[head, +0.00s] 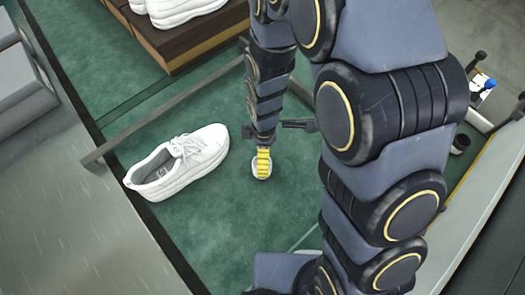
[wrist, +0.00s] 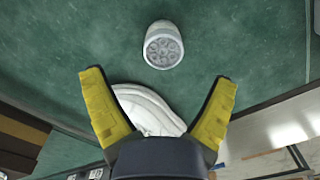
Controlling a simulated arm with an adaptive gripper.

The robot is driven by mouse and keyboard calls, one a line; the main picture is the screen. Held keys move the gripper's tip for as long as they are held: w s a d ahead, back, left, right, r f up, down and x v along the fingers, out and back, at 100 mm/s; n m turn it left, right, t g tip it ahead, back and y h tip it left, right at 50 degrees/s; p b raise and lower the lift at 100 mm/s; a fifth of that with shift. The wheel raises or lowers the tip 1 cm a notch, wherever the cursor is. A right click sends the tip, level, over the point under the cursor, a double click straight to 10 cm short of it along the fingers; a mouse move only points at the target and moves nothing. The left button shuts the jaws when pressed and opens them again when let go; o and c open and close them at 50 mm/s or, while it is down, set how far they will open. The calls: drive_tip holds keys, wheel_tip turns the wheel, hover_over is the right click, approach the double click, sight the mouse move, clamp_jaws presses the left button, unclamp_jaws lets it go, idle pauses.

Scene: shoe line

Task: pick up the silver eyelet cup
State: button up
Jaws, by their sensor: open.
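The silver eyelet cup (wrist: 163,45) stands on the green surface in the wrist view, with several small round eyelets showing in its mouth. My gripper (wrist: 160,78) is open, its two yellow fingers spread wide with nothing held. The cup lies beyond the fingertips, roughly in line with the gap between them, and apart from both in that view. In the head view the cup (head: 261,174) is a small pale round shape, partly hidden by my gripper (head: 264,160). The height between them is hard to tell there.
A white shoe (head: 180,162) lies left of the cup in the head view. A white rounded object (wrist: 148,108) shows between the fingers in the wrist view. A brown box (head: 178,42) bears more white shoes at the top. Green surface around the cup is clear.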

drive_tip(key=shift+s+a+f, duration=0.1)
drive_tip(key=shift+s+f, duration=0.05)
drive_tip(key=shift+f, duration=1.85)
drive_tip(key=shift+s+a+f, duration=0.1)
drive_tip(key=shift+f, duration=1.9)
drive_tip(key=shift+c, duration=0.2)
drive_tip(key=c, duration=1.1)
